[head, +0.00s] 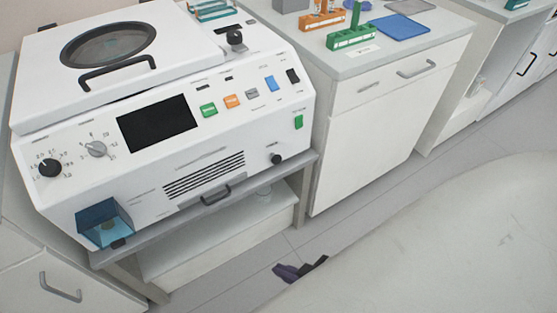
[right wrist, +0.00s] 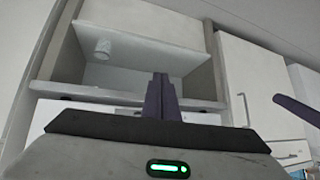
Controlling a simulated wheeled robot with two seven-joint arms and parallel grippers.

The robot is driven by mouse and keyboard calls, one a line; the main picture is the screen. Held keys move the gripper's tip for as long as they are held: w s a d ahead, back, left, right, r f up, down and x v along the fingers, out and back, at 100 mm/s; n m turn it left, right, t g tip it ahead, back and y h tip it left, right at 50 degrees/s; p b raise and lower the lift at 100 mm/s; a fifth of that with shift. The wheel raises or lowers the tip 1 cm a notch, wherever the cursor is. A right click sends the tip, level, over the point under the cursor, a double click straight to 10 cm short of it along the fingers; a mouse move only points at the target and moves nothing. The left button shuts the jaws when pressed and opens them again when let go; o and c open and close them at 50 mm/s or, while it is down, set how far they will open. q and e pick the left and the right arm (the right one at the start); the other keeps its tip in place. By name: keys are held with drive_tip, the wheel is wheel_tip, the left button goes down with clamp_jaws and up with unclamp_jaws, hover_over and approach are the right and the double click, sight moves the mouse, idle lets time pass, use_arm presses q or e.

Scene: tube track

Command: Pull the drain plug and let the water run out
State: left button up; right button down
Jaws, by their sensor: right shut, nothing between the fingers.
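The white machine (head: 235,120) stands on a grey bench at the left of the head view. A small black round knob (head: 276,158) sticks out low on the right of its front, under a small label I cannot read; it looks like the drain plug. My right gripper (head: 301,268) shows dark purple fingers low in the head view, apart from the machine and knob. In the right wrist view its fingers (right wrist: 162,96) are together and empty. My left gripper is not seen.
A white cabinet (head: 385,155) with racks and a blue tray (head: 402,25) on top stands right of the machine. The grey floor (head: 335,228) in front is clear.

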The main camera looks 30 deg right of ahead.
drive_tip(key=c, duration=2.4)
unclamp_jaws()
drive_tip(key=o, duration=1)
drive_tip(key=w+d+t+b, duration=0.1)
drive_tip(key=w, duration=0.1)
drive_tip(key=w+d+t+b, duration=0.1)
drive_tip(key=w+d, duration=0.1)
drive_tip(key=w+d+t+b, duration=0.1)
drive_tip(key=w+d, duration=0.1)
drive_tip(key=w, duration=0.1)
drive_tip(key=shift+d+f+m+h+b, duration=0.2)
drive_tip(key=shift+f+m+h+b, duration=0.1)
drive_tip(key=shift+f+m+h, duration=0.1)
drive_tip(key=shift+c, duration=0.2)
drive_tip(key=m+t+h+b, duration=0.2)
drive_tip(key=t+b, duration=0.2)
drive_tip(key=t, duration=0.2)
approach(278, 160)
drive_tip(key=shift+n, duration=0.3)
drive_tip(key=w, duration=0.6)
drive_tip(key=shift+w+f+b, duration=0.2)
drive_tip(key=shift+w+b, duration=0.2)
drive_tip(key=shift+w, duration=0.55)
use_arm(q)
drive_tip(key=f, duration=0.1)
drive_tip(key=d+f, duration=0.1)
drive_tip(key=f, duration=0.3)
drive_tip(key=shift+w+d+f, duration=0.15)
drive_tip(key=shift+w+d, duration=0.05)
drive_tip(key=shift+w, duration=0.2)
